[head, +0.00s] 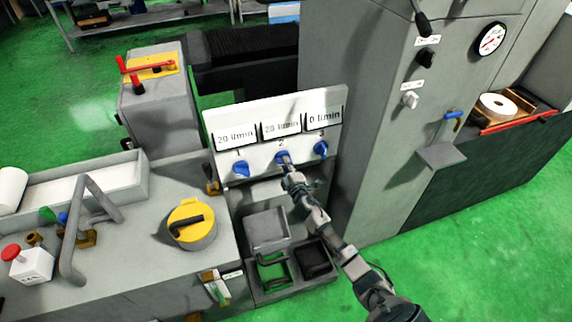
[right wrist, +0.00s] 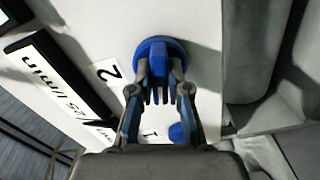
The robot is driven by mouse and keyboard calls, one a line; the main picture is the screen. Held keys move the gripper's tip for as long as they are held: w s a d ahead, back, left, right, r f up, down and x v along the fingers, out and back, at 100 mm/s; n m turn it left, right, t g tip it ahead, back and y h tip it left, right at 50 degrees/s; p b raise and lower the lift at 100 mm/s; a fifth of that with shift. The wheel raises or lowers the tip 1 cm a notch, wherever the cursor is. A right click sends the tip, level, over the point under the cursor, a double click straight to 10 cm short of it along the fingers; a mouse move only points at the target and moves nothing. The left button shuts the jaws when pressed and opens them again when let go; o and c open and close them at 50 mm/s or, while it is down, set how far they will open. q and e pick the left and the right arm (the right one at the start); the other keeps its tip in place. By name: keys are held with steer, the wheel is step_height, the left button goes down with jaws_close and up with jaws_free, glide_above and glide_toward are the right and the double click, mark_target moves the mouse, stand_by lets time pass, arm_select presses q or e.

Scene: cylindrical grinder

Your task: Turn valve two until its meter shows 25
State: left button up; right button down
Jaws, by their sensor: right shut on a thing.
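Valve two is a blue knob on the white panel, in the middle of a row of three. It shows in the head view (head: 282,158) and in the right wrist view (right wrist: 158,62), below the label "2". My right gripper (head: 288,168) is at this knob; its fingers (right wrist: 159,92) are closed around the knob's raised handle. The meter for valve two (head: 282,127) is above it. Its digits are small: they look like 20 l/min in the head view and like 25 in the right wrist view (right wrist: 58,85), so I cannot tell which. My left gripper is out of view.
Valve one (head: 241,169) and valve three (head: 320,149) are blue knobs on either side; their meters read about 20 and 0 l/min. A tall grey cabinet (head: 375,120) stands close on the right.

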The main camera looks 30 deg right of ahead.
steer(key=shift+s+f, duration=0.1)
steer(key=shift+f, duration=0.3)
steer(key=c, duration=1.1)
jaws_free()
steer(key=shift+r, duration=0.15)
steer(key=v, duration=1.1)
steer(key=shift+s+a, duration=0.15)
steer(key=shift+s, duration=0.25)
